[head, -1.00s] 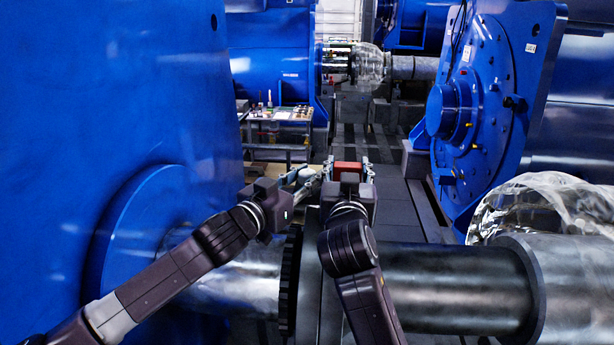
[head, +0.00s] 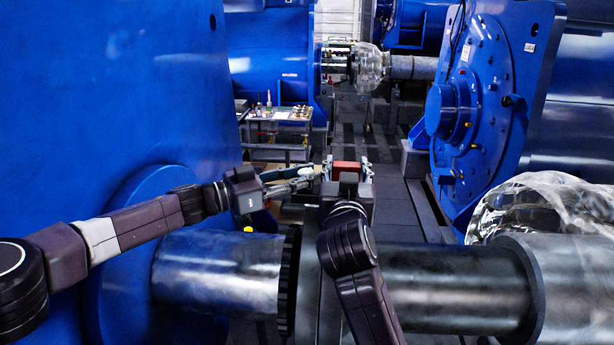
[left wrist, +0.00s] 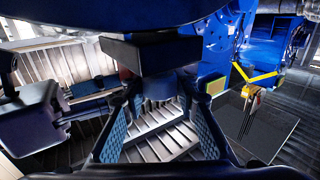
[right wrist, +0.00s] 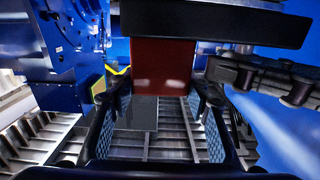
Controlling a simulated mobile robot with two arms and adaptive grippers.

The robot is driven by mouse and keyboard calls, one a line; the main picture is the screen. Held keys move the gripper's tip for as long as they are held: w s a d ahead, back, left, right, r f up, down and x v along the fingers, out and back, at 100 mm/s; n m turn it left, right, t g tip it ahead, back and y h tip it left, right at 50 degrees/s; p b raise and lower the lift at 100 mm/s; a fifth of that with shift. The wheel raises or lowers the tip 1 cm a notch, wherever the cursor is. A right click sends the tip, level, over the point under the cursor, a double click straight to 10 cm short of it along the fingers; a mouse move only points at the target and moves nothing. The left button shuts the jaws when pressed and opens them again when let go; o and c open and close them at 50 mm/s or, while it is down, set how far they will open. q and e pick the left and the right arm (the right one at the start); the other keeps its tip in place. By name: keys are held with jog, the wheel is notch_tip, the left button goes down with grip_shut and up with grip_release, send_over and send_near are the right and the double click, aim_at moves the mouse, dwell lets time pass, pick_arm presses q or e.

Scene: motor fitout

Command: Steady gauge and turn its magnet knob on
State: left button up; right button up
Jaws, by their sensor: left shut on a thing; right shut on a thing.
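The gauge shows as a red block (head: 347,167), upright between the fingers of my right gripper (head: 348,168). In the right wrist view the red block (right wrist: 158,68) fills the space between my right fingertips, under a dark bar. My left gripper (head: 316,173) comes in from the left, its fingertips close beside the gauge. In the left wrist view my left fingers (left wrist: 162,88) stand around a small dark part, which I take to be the magnet knob; its outline is unclear. A bit of red shows by the left fingertip there.
A large blue housing (head: 110,120) fills the left side. A thick steel shaft (head: 450,285) with a dark toothed flange runs below my arms. A blue motor face (head: 470,115) stands at right. A small tool table (head: 275,117) stands behind; the floor strip beyond the grippers looks clear.

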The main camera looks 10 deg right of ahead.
pick_arm(q)
jog(key=shift+w+r+m+g+h, duration=0.2)
jog(key=shift+r+m+g+h, duration=0.15)
jog(key=shift+m+g, duration=0.5)
jog(key=shift+g, duration=0.35)
jog(key=shift+s+f+g, duration=0.25)
jog(key=shift+s+g, duration=0.1)
jog(key=shift+g, duration=0.15)
jog(key=o, duration=1.2)
jog(key=shift+a+f, duration=0.1)
jog(key=shift+a, duration=0.55)
jog(key=a, duration=0.7)
jog(key=s+a, duration=0.1)
jog(key=a, duration=0.3)
